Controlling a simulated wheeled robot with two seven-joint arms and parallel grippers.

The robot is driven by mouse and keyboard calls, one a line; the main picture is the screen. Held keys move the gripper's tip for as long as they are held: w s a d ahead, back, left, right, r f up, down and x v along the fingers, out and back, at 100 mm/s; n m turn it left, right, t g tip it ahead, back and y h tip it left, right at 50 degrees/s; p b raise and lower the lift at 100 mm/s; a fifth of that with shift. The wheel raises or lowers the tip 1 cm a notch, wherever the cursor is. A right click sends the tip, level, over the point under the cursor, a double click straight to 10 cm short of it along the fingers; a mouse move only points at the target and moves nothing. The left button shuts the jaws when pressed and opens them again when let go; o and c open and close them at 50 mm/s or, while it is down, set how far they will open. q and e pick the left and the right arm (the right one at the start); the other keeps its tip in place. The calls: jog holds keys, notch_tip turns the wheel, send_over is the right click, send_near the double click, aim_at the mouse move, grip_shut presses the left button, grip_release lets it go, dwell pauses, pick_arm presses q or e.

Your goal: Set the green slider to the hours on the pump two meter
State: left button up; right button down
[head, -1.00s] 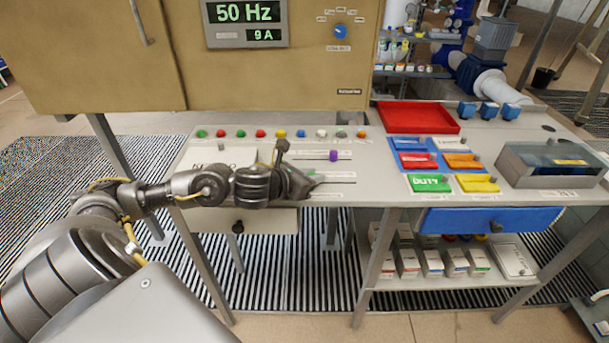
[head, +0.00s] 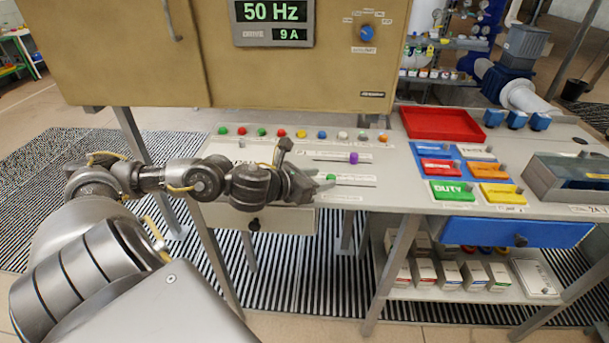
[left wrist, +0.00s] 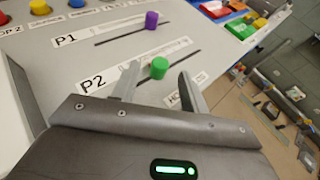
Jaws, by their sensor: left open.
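The green slider (head: 331,178) sits near the left end of the lower slot, marked P2, on the bench panel. In the left wrist view the green slider (left wrist: 159,68) stands just beyond and between my fingertips. My left gripper (left wrist: 158,85) is open and empty, its fingers either side of the slider's line; I cannot tell if either touches it. In the head view my left gripper (head: 314,187) is just left of the slider. A scale strip runs along the slot; its marks are too small to read. No meter marked pump two can be made out. My right gripper is out of view.
A purple slider (head: 353,158) stands on the P1 slot behind. A row of coloured buttons (head: 301,134) runs along the back. The cabinet display (head: 274,22) reads 50 Hz and 9 A. Coloured plates (head: 453,191) and a red tray (head: 442,123) lie to the right.

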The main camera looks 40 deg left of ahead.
pick_arm(q)
jog(key=v, duration=0.3)
jog(key=shift+f, duration=0.1)
jog(key=p, duration=0.1)
jog(key=s+r+p, duration=0.1)
jog(key=shift+d+p, duration=0.25)
jog(key=shift+p, duration=0.1)
jog(key=shift+s+r+p, duration=0.1)
jog(key=shift+s+p, duration=0.1)
jog(key=shift+p, duration=0.2)
jog(key=shift+s+a+r+p, duration=0.1)
jog(key=shift+s+a+p, duration=0.1)
jog(key=shift+s+p, duration=0.3)
jog(key=shift+s+a+p, duration=0.1)
jog(key=shift+a+p, duration=0.1)
jog(key=shift+p, duration=0.1)
